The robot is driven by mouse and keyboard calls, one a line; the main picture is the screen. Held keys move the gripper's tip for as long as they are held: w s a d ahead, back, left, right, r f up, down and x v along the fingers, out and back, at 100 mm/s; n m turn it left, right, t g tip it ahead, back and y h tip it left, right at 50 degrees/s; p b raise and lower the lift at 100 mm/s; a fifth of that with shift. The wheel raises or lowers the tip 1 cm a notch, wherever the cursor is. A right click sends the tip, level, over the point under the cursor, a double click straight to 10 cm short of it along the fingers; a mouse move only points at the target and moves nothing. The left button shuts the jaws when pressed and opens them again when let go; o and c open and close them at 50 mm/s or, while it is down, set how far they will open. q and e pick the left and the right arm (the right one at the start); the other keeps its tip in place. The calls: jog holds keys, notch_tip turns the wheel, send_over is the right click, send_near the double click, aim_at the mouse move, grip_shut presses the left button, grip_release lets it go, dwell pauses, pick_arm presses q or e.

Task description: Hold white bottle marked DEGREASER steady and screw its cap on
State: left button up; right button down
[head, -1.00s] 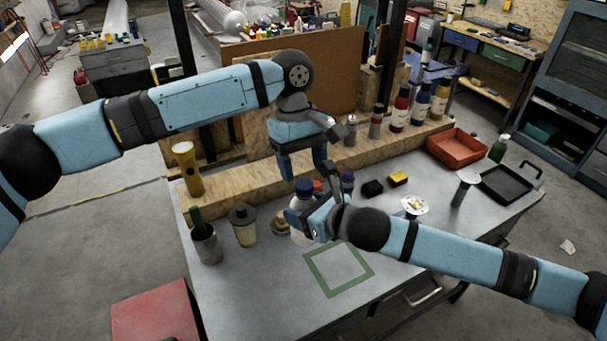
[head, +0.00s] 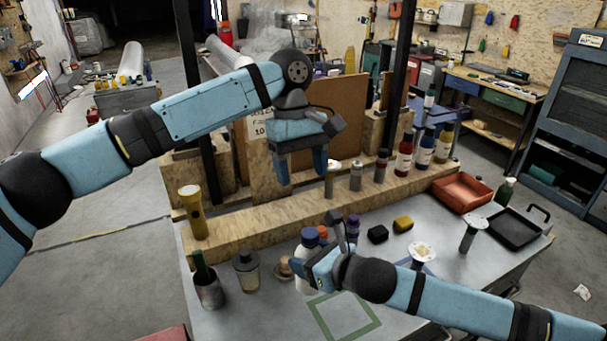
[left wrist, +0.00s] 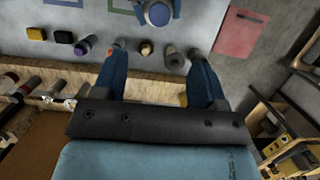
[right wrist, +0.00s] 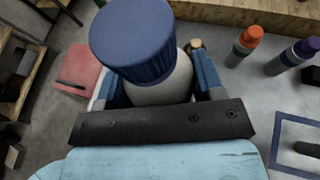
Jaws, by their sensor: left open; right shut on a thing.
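The white bottle (head: 305,282) stands upright on the grey workbench, with a ribbed blue cap (head: 310,236) on its top. In the right wrist view the bottle body (right wrist: 165,88) sits between my fingers, below the large blue cap (right wrist: 133,42). How tightly the cap sits cannot be told, and no marking is readable. My right gripper (head: 314,266) is shut on the bottle body from the right. My left gripper (head: 302,172) is open and empty, pointing down above the cap and clear of it. The left wrist view shows the cap (left wrist: 158,14) beyond its fingertips.
An orange-capped bottle (right wrist: 245,42) and a purple-capped bottle (right wrist: 298,53) stand close by. A lidded cup (head: 246,272) and a metal cup (head: 207,287) are to the left. A green square outline (head: 372,326) marks clear bench in front. A wooden ledge (head: 250,235) runs behind.

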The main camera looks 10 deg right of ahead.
aim_at(310, 233)
pick_arm(q)
jog(key=x, duration=1.2)
jog(key=c, duration=1.1)
jog(key=o, duration=1)
